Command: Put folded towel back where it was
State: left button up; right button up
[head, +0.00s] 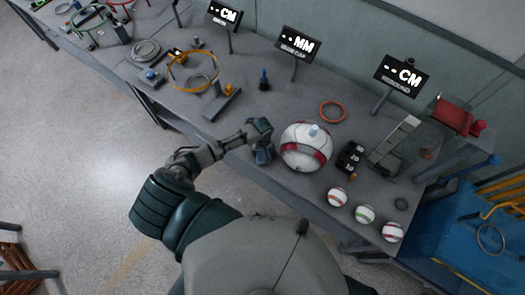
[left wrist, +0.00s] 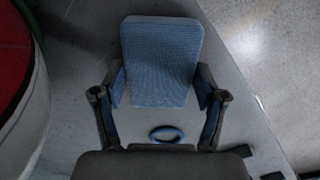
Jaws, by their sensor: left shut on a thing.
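My left gripper (head: 262,142) is over the front edge of the table, just left of the large ball. It is shut on a blue textured folded towel (left wrist: 162,62). In the left wrist view the towel sits between the two fingers (left wrist: 160,100) and extends beyond them. In the head view the towel (head: 263,156) shows only as a small dark blue patch by the fingers. My right gripper is not in view.
A large white and red ball (head: 305,150) stands close beside the gripper. Several small striped balls (head: 365,214), a black block (head: 350,158), an orange ring (head: 333,111) and display signs (head: 297,45) are on the table (head: 225,125).

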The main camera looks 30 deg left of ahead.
aim_at(262, 152)
pick_arm(q)
jog(key=shift+f, duration=0.2)
jog(key=o, duration=1.1)
jog(key=shift+o, duration=0.2)
notch_tip(262, 152, up, 12)
jog(key=p, duration=0.1)
jog(key=shift+s, duration=0.1)
